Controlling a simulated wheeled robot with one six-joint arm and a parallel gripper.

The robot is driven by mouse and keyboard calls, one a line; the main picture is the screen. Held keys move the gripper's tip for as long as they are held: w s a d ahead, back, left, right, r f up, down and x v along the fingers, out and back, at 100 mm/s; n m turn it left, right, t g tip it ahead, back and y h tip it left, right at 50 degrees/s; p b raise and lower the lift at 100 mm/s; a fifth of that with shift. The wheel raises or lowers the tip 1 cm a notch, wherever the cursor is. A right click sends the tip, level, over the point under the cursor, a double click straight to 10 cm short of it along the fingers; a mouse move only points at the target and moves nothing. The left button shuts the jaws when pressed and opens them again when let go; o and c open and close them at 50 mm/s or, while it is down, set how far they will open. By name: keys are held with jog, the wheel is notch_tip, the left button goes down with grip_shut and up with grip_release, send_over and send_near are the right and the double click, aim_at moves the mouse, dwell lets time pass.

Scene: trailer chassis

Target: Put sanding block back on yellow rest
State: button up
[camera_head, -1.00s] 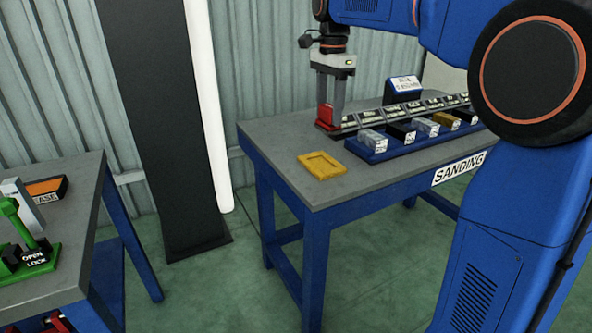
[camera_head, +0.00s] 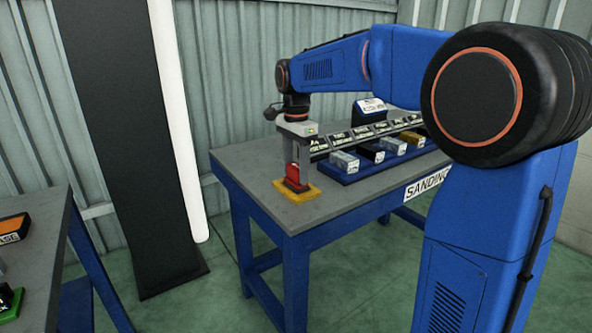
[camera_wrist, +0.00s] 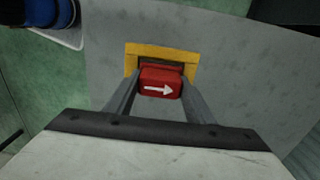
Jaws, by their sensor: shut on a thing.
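The sanding block (camera_head: 294,174) is red with a dark base, and a white arrow on its top shows in the wrist view (camera_wrist: 160,83). My gripper (camera_head: 296,166) points straight down and is shut on the block. The yellow rest (camera_head: 297,193) is a flat square frame near the front left corner of the sanding table. The block is upright over the rest, within its outline in the head view. In the wrist view the rest's rim (camera_wrist: 183,55) shows behind and beside the block. I cannot tell whether the block touches the rest.
A blue tray (camera_head: 347,177) with several blocks stands right of the rest on the grey table (camera_head: 257,160). A row of dark labelled holders (camera_head: 362,131) runs behind it. Another bench (camera_head: 35,215) stands at the far left, with green floor between.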

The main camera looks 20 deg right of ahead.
aim_at(296, 166)
jog(key=shift+f, duration=0.15)
jog(key=o, duration=1)
jog(key=shift+c, duration=0.2)
notch_tip(296, 166, up, 12)
jog(key=s+d+f+n+t, duration=0.15)
jog(key=s+f+n, duration=0.25)
jog(key=s, duration=0.5)
jog(key=s+d+f+n+t, duration=0.1)
jog(key=s+d+f+n, duration=0.25)
jog(key=s, duration=0.65)
jog(key=s+d+f+n+t, duration=0.2)
jog(key=s+f+n, duration=0.5)
jog(key=s+f, duration=0.7)
jog(key=shift+s+f, duration=0.25)
jog(key=shift+f, duration=0.35)
